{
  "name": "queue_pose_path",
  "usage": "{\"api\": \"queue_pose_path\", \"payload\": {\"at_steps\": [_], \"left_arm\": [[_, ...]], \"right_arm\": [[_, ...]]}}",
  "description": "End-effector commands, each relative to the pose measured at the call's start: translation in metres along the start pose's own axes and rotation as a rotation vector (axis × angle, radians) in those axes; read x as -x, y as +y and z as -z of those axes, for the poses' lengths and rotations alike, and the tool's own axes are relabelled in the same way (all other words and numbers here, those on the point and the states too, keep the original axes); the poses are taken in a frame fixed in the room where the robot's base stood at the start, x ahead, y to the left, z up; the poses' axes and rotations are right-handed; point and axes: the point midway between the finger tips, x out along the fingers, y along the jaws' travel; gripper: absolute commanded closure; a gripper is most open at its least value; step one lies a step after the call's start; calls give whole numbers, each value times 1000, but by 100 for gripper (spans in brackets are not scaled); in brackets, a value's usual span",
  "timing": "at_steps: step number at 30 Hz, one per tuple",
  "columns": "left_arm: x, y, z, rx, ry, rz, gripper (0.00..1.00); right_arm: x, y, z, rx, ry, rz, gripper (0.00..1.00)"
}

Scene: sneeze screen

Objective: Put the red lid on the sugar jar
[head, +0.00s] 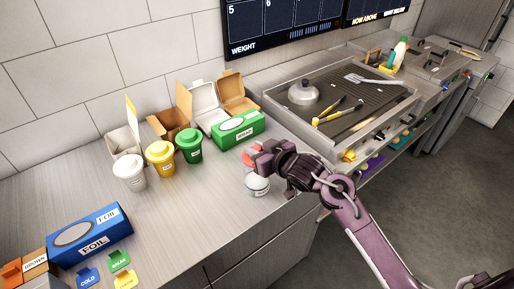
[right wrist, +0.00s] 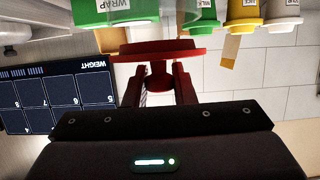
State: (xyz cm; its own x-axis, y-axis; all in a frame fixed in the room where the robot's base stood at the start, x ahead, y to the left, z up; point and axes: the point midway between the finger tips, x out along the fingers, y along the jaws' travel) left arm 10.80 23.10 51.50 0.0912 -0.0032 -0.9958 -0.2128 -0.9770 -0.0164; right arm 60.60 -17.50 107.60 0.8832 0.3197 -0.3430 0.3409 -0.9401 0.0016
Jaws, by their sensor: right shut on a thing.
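The red lid (head: 249,157) is held by its knob in my right gripper (head: 262,158). In the right wrist view, the lid (right wrist: 157,47) shows edge-on just beyond the fingertips (right wrist: 159,82), which close on its knob. A small pale jar with a label (head: 257,187) stands on the counter, just below the gripper in the head view. I take it to be the sugar jar; its label is too small to read. The gripper hides part of the jar's top, and I cannot tell the exact gap to the lid. My left gripper is not in view.
A green wrap box (head: 238,131) lies behind the gripper. White (head: 129,171), yellow (head: 161,157) and green (head: 189,145) cups stand to the left. A griddle (head: 340,105) is at the right. A blue foil box (head: 90,236) lies front left. The counter's middle is clear.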

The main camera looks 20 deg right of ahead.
Motion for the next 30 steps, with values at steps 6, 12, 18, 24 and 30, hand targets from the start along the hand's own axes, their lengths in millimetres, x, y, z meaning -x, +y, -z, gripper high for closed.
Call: {"api": "queue_pose_path", "payload": {"at_steps": [6, 12, 18, 24, 30], "left_arm": [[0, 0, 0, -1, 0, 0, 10], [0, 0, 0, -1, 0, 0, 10], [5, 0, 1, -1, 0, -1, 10], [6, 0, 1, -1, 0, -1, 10], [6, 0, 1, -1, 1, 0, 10]], "right_arm": [[0, 0, 0, -1, 0, 0, 98], [0, 0, 0, -1, 0, 0, 98], [0, 0, 1, -2, 1, 0, 98], [0, 0, 0, -1, 1, 0, 98], [0, 0, 0, -1, 1, 0, 98]]}}
